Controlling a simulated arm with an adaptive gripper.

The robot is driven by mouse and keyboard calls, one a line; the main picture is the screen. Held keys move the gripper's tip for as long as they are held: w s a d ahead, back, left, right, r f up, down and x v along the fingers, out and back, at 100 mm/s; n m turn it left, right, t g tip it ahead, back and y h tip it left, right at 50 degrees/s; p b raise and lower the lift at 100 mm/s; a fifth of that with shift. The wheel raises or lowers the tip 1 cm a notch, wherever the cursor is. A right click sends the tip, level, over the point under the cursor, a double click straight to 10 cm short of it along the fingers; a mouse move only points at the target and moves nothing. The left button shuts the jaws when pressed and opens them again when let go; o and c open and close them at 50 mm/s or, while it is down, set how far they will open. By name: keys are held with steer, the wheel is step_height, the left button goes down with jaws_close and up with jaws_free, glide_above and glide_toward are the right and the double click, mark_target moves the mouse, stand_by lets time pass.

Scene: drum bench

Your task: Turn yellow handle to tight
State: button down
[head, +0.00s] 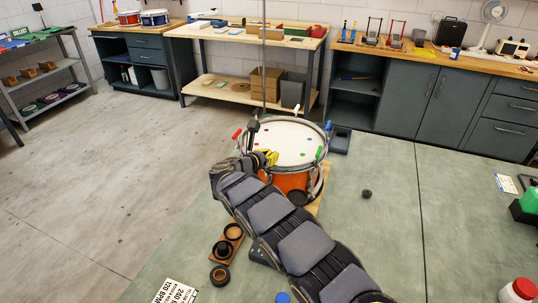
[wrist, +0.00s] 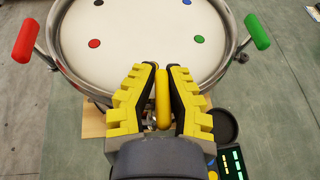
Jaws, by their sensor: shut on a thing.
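An orange drum (head: 291,183) with a white head (head: 292,143) and a metal rim stands on the bench. In the wrist view the drum head (wrist: 140,35) fills the upper middle. The yellow handle (wrist: 161,97) stands at the near rim, between the two yellow-and-black fingers of my gripper (wrist: 161,84), which is shut on it. In the head view my gripper (head: 264,158) is at the drum's left near edge, and my arm largely hides the handle. A red handle (wrist: 26,39) and a green handle (wrist: 257,30) stick out at the rim's left and right.
Coloured dots mark the drum head. Black and brown round pieces (head: 222,250) lie on the bench left of my arm. A small lit device (wrist: 234,163) sits near the drum.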

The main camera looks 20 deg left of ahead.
steer(key=shift+w+d+f+m+h, duration=0.1)
steer(key=shift+d+f+m+h, duration=0.1)
steer(key=shift+d+m+h, duration=0.3)
steer(key=shift+m+g+h, duration=0.3)
steer(key=shift+g+h, duration=0.1)
steer(key=shift+h, duration=0.1)
steer(key=shift+d+m+h, duration=0.1)
steer(key=shift+m+h, duration=0.2)
steer(key=shift+m, duration=0.1)
steer(key=shift+d+m+g+h, duration=0.1)
steer(key=shift+m+g+h, duration=0.2)
steer(key=shift+m+h, duration=0.2)
steer(key=shift+d+h, duration=0.1)
steer(key=shift+h, duration=0.2)
steer(key=c, duration=1)
jaws_free()
steer(key=shift+c, duration=0.2)
steer(key=shift+a+r, duration=0.15)
steer(key=shift+a, duration=0.1)
